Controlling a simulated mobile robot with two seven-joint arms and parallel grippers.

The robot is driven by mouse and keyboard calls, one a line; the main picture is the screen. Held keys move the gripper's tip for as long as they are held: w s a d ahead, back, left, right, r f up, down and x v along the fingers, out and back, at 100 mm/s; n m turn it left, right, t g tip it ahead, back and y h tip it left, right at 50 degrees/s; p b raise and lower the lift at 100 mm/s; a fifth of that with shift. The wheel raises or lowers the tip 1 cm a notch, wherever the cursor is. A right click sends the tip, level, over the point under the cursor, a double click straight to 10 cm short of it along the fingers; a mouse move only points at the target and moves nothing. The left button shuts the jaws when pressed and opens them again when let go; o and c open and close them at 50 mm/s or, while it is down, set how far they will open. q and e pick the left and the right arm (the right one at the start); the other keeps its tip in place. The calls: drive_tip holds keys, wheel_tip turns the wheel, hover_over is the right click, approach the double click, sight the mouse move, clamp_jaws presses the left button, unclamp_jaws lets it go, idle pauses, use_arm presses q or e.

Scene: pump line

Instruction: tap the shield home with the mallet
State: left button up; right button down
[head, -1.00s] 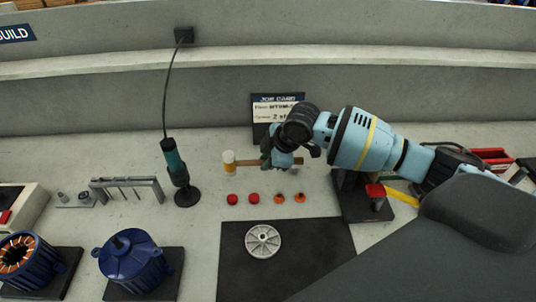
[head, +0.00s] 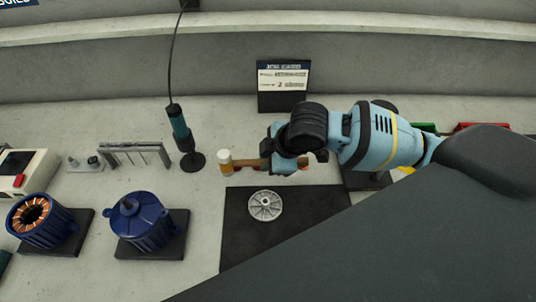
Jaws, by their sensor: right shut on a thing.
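My right gripper (head: 284,162) is shut on the wooden handle of the mallet. The mallet's pale head with an amber band (head: 225,161) points left, with the handle roughly level. A blue motor housing (head: 150,228) stands on a dark pad at the left, closed by a blue domed cover with a central boss (head: 130,206), which looks like the shield. I cannot tell whether the cover is fully seated. The mallet is up and to the right of this motor, apart from it. My left gripper is not in view.
A grey spoked disc (head: 265,205) lies on a black mat (head: 245,245). An open motor with copper windings (head: 36,213) stands at far left. A corded teal tool (head: 180,128) stands upright behind the motors. A card (head: 284,77) stands at the back. Small red caps are mostly hidden behind my gripper.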

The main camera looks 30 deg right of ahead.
idle(0.3)
drive_tip(key=r+m, duration=0.1)
drive_tip(key=m+h, duration=0.1)
drive_tip(key=shift+a+r+m+t, duration=0.25)
drive_tip(key=shift+r+m+t, duration=0.05)
drive_tip(key=shift+r+m, duration=0.1)
drive_tip(key=r+m+h, duration=0.1)
drive_tip(key=r+m, duration=0.1)
drive_tip(key=m, duration=0.1)
drive_tip(key=shift+h, duration=0.4)
drive_tip(key=r+m+h, duration=0.1)
drive_tip(key=m, duration=0.1)
drive_tip(key=r+m+h, duration=0.1)
drive_tip(key=r+m, duration=0.1)
drive_tip(key=d+r+m, duration=0.1)
drive_tip(key=m, duration=0.1)
drive_tip(key=shift+s+r+h, duration=0.1)
drive_tip(key=shift+r+h, duration=0.1)
drive_tip(key=shift+h, duration=0.2)
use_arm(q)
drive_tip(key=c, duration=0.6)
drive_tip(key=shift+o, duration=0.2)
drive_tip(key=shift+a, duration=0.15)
use_arm(e)
drive_tip(key=r+m, duration=0.1)
drive_tip(key=r+m+g+h, duration=0.1)
drive_tip(key=shift+s+d+m, duration=0.2)
drive_tip(key=shift+m, duration=0.2)
